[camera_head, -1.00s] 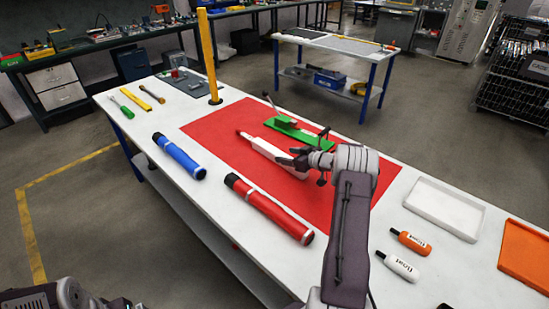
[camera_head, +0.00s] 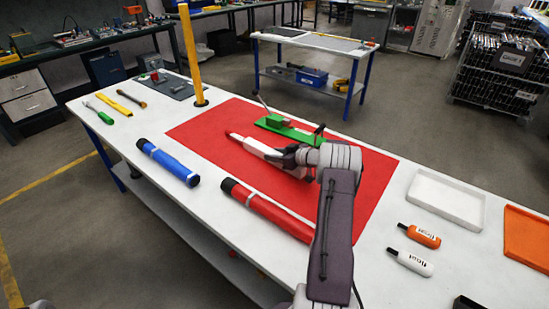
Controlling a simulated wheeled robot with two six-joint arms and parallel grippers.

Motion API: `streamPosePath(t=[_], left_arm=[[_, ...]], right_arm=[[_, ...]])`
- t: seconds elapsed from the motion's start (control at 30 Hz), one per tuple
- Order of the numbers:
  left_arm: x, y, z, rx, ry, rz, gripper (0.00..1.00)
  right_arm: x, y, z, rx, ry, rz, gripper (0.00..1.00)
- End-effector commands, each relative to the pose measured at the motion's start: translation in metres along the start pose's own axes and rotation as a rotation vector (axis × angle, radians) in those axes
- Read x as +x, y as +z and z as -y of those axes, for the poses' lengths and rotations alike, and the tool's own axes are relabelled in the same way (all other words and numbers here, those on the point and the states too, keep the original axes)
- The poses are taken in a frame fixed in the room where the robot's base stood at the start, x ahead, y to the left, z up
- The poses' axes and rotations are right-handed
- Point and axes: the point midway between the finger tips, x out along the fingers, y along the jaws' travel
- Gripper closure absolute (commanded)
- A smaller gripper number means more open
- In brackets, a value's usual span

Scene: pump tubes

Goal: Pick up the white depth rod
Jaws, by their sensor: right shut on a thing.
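The white depth rod (camera_head: 257,147) lies over the red mat (camera_head: 200,138), slanting from upper left to lower right, with a red tip at its upper left end. My right gripper (camera_head: 287,156) is at the rod's lower right part and is shut on it. The fingers and wrist hide that end of the rod. Whether the rod touches the mat or is a little above it cannot be told. My left gripper is not in view.
A green fixture (camera_head: 290,130) with a lever stands just behind the rod. A blue tube (camera_head: 168,162) and a red tube (camera_head: 267,211) lie in front. A yellow post (camera_head: 191,55) stands at the back left. A white tray (camera_head: 445,199) and orange and white bottles (camera_head: 411,262) are at right.

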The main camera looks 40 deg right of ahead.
Motion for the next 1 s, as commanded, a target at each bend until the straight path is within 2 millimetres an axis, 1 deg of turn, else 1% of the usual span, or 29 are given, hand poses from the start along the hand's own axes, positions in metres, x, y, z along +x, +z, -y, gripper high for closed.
streamPosePath(t=[0.13,0.27,0.37,0.43,0.5,0.53,0.6,0.7,0.8,0.9,1.0], left_arm=[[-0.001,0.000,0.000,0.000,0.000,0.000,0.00],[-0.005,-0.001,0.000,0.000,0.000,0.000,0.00],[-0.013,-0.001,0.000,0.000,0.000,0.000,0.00],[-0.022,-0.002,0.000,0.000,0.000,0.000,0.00],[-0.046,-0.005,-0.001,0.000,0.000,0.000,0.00],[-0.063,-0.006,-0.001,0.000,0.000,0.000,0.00],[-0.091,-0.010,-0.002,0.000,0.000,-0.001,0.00],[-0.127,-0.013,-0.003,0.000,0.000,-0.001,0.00],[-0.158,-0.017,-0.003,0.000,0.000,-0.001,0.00],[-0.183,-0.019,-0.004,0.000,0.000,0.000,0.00],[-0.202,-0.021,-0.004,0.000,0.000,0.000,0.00]], right_arm=[[-0.001,-0.002,0.000,0.001,0.000,0.002,1.00],[-0.007,-0.017,-0.001,-0.002,0.002,-0.001,1.00],[-0.017,-0.041,-0.001,-0.004,0.002,-0.002,1.00],[-0.028,-0.067,-0.001,-0.004,0.003,-0.003,1.00],[-0.041,-0.099,-0.001,-0.002,0.003,-0.002,1.00],[-0.048,-0.114,-0.001,-0.001,0.002,-0.001,1.00],[-0.058,-0.140,-0.001,0.001,0.002,-0.001,1.00],[-0.072,-0.172,-0.001,0.001,0.002,0.000,1.00],[-0.083,-0.200,-0.001,0.002,0.001,0.000,1.00],[-0.093,-0.223,-0.001,0.002,0.001,0.000,1.00],[-0.100,-0.240,-0.001,0.002,0.001,0.000,1.00]])
